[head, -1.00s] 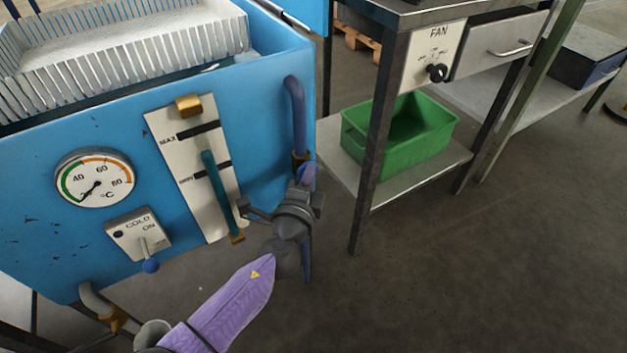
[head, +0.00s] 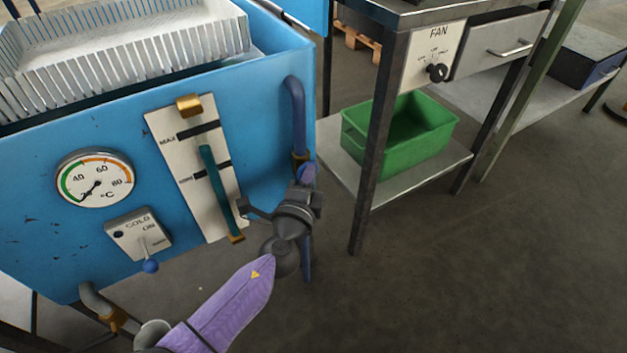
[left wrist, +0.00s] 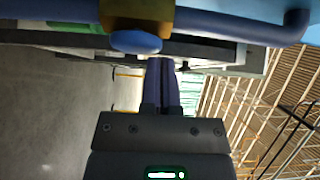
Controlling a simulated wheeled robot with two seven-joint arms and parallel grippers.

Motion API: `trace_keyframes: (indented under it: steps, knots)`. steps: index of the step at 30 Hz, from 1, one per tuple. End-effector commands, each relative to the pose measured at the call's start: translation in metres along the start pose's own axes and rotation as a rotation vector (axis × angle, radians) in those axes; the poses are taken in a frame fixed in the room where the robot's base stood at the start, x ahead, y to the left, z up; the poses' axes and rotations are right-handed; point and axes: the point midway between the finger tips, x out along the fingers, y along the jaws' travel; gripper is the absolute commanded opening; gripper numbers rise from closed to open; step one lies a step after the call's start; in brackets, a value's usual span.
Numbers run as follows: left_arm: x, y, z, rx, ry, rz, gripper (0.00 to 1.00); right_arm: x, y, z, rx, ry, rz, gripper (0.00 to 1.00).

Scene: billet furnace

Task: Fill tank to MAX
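The blue tank (head: 255,110) stands at the left. Its level gauge (head: 165,125) has a MAX mark (head: 198,130) above a lower mark. The teal liquid column (head: 217,185) in the gauge tops out between the two marks, a little below MAX. A blue pipe (head: 298,115) runs down the tank's right side to a brass valve with a blue handle (head: 307,172), which also shows in the left wrist view (left wrist: 135,42). My left gripper (left wrist: 162,72) is at this handle, its fingers together with nothing visible between them. Contact with the handle is unclear. My right gripper is out of view.
A temperature dial (head: 95,178) and a COLD/ON switch (head: 140,235) are on the tank's front. A slatted metal basket (head: 130,55) sits on top. A bench with a FAN panel (head: 432,55) and a green bin (head: 400,135) stands right. The floor ahead is clear.

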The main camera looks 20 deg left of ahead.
Motion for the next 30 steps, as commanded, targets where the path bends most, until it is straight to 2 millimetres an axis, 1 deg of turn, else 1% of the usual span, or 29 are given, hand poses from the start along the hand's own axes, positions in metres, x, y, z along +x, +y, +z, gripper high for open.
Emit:
trace_keyframes:
  steps: [1, 15, 30]
  knots:
    - [0.0014, -0.0015, 0.0048, 0.003, -0.014, -0.004, 0.00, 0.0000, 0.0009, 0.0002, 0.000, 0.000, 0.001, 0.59]
    - [0.0014, -0.0015, 0.0048, 0.003, -0.014, -0.004, 0.00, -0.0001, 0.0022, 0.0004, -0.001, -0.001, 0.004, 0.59]
    - [0.0014, -0.0015, 0.0048, 0.003, -0.014, -0.004, 0.00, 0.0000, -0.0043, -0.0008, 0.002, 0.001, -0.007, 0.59]
